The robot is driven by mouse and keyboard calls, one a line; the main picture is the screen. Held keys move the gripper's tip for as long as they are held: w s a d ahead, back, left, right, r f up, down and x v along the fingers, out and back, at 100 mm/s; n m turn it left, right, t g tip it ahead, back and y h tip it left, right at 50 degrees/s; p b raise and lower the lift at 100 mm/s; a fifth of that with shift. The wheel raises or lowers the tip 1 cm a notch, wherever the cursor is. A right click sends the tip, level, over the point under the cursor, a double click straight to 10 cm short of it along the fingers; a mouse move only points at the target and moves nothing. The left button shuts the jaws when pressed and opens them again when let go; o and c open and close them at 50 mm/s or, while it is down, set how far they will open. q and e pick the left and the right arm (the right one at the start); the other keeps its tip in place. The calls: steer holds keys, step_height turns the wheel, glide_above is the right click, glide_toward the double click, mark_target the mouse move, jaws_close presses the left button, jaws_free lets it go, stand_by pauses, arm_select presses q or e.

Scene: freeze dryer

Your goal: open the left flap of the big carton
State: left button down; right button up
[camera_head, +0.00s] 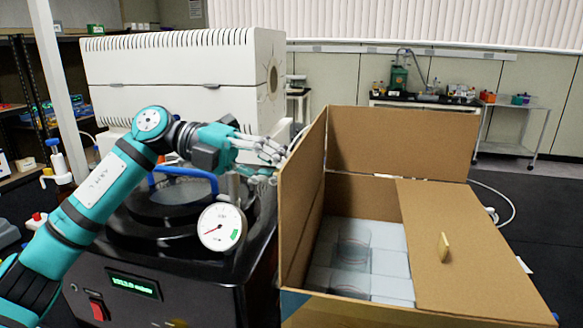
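The big carton (345,312) stands at the centre right in the head view. Its left flap (303,180) stands roughly upright along the left side. The back flap (400,142) also stands up. The right flap (460,250), with a small tan tab (443,247), lies over the right part of the opening. My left gripper (278,166) is just left of the left flap, on its outer side, with its fingers apart. Whether the fingertips touch the flap cannot be told. My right gripper is not in view.
White and clear items (355,255) lie inside the carton. A black machine (185,275) with a round gauge (221,226) and blue handle stands close on the left, below my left arm. A large white device (170,70) is behind it. Dark floor is clear at the right.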

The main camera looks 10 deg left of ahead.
arm_select(q)
steer(key=shift+a+f, duration=0.25)
steer(key=shift+f, duration=0.45)
steer(key=c, duration=1.5)
jaws_free()
steer(key=shift+r, duration=0.25)
steer(key=v, duration=1.2)
